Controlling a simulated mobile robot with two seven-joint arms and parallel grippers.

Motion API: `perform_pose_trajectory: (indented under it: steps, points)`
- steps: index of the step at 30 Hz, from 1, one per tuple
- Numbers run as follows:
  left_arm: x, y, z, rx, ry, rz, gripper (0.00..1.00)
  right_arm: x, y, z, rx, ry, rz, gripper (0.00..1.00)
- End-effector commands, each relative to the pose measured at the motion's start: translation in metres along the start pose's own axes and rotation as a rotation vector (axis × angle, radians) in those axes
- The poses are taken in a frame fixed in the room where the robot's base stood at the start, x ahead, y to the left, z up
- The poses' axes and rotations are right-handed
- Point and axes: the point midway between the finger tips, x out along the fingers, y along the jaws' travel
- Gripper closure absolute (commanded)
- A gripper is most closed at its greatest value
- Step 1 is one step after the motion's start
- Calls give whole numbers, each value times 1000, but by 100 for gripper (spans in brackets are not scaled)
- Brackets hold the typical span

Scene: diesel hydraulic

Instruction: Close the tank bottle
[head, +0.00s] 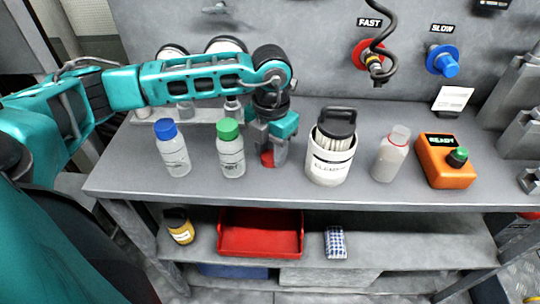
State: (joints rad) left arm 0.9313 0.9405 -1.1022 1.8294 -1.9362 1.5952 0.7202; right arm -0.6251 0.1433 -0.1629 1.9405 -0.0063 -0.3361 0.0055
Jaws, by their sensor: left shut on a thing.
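My left gripper (272,153) points down at the bench top, just right of a clear bottle with a green cap (230,152). It is shut on a small red cap (267,160) close to the bench surface, partly hidden by the fingers. A clear bottle with a blue cap (173,150) stands further left. A whitish bottle (390,157) with no coloured cap stands upright to the right, apart from the gripper. I cannot tell which bottle is the tank bottle. My right gripper is not in view.
A white canister (331,165) with a black-handled top stands between gripper and whitish bottle. An orange box (444,170) with a green button stands at right. A red tray (260,238), a yellow-labelled bottle (179,227) and a blue patterned item (335,243) sit on the lower shelf.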

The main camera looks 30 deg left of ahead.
Motion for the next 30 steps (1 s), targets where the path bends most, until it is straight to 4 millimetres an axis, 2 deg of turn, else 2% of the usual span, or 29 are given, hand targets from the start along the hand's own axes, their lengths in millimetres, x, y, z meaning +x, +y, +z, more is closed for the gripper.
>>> perform_pose_trajectory:
  steps: [1, 4, 11, 17, 23, 30]
  points:
    - [0, 0, 0, 0, 0, 0, 82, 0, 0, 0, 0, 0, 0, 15]
    - [0, 0, 0, 0, 0, 0, 91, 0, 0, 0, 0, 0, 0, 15]
    - [-2, 0, 0, 0, -1, 0, 92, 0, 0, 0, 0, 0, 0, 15]
    - [-17, 0, 1, 0, -3, 0, 92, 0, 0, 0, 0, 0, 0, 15]
    - [-59, 0, 1, 1, -7, 0, 92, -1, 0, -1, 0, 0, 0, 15]
    - [-130, 0, 1, 0, -7, 0, 92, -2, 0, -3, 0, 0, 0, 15]
